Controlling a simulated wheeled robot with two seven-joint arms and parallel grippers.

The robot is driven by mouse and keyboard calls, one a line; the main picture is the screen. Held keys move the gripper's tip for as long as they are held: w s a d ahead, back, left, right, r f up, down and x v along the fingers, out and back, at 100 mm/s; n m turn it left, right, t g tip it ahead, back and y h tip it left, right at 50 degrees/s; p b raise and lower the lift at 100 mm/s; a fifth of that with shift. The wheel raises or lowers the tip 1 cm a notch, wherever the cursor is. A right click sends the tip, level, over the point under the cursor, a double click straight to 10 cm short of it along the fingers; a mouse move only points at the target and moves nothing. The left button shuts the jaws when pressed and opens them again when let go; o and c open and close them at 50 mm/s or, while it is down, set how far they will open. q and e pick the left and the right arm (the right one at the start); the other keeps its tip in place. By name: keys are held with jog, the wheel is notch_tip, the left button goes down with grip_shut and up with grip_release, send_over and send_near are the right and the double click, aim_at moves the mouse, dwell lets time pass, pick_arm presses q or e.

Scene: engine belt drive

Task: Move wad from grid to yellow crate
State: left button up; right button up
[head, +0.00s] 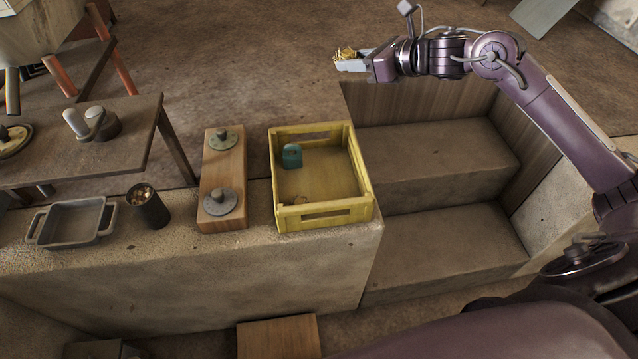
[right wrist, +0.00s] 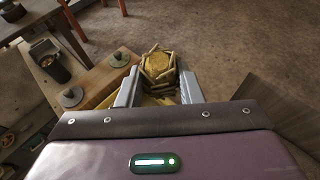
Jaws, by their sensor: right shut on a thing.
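In the right wrist view the wad (right wrist: 158,66) sits between the two fingers. The yellow crate (head: 322,217) stands on the stone ledge. A teal tag-like object (head: 292,156) and a small brownish thing by the near wall are inside it. No grid can be made out. My left gripper is not in view.
Left of the crate are a wooden board with two grey knobbed discs (head: 223,170), a dark cup (head: 149,206) and a grey two-handled tray (head: 72,242). A wooden table (head: 130,130) stands behind. Stone steps (head: 440,160) lie to the right.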

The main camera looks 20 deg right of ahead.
jog(key=shift+w+d+f, duration=0.1)
jog(key=shift+d+f, duration=0.15)
jog(key=shift+d, duration=0.05)
notch_tip(320, 180, down, 19)
jog(key=p, duration=0.2)
jog(key=shift+f, duration=0.1)
jog(key=shift+f+b, duration=0.6)
jog(key=shift+b, duration=0.2)
